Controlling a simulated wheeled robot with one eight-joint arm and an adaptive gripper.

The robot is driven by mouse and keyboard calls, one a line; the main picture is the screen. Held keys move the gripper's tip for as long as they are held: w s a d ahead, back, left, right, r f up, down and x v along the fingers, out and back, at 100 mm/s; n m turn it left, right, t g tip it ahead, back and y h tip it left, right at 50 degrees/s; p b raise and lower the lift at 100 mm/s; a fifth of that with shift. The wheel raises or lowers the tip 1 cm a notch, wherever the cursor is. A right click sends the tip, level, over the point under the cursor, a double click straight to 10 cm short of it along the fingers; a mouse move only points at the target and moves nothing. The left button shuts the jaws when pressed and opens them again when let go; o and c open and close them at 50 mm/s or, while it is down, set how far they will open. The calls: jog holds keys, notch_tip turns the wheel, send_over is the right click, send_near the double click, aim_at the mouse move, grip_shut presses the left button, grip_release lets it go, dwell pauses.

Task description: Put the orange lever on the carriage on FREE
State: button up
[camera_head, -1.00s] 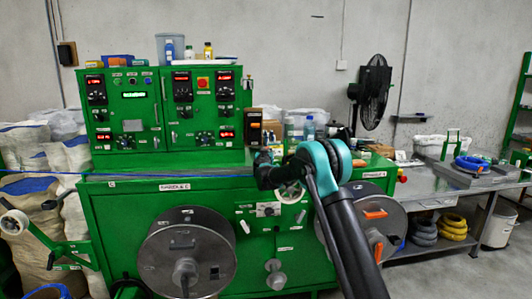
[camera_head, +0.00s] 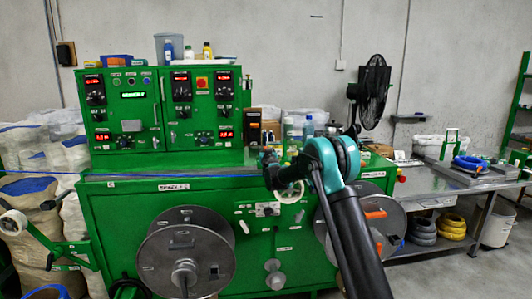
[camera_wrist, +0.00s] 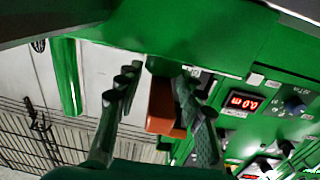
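In the wrist view, an orange block-like piece (camera_wrist: 163,106), which looks like the lever, hangs below a green part of the machine. My gripper (camera_wrist: 156,82) is open, with one dark finger on each side of the piece. The right finger overlaps its edge in the picture; a gap shows at the left finger. I cannot tell whether either finger touches it. In the head view my gripper (camera_head: 268,162) is in front of the green machine (camera_head: 130,210), over its top edge, and the lever cannot be made out there. Any FREE marking is not readable.
A green control cabinet (camera_head: 160,105) with red displays stands on the machine, left of my gripper. A dark box (camera_head: 252,127) stands beside it. A blue cable (camera_head: 120,175) runs along the top edge. Reels (camera_head: 187,252) are on the front. Bottles (camera_head: 308,127) stand behind.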

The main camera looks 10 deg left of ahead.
notch_tip(320, 180, up, 10)
jog(key=shift+r, duration=0.1)
dwell(0.4)
jog(key=shift+c, duration=0.3)
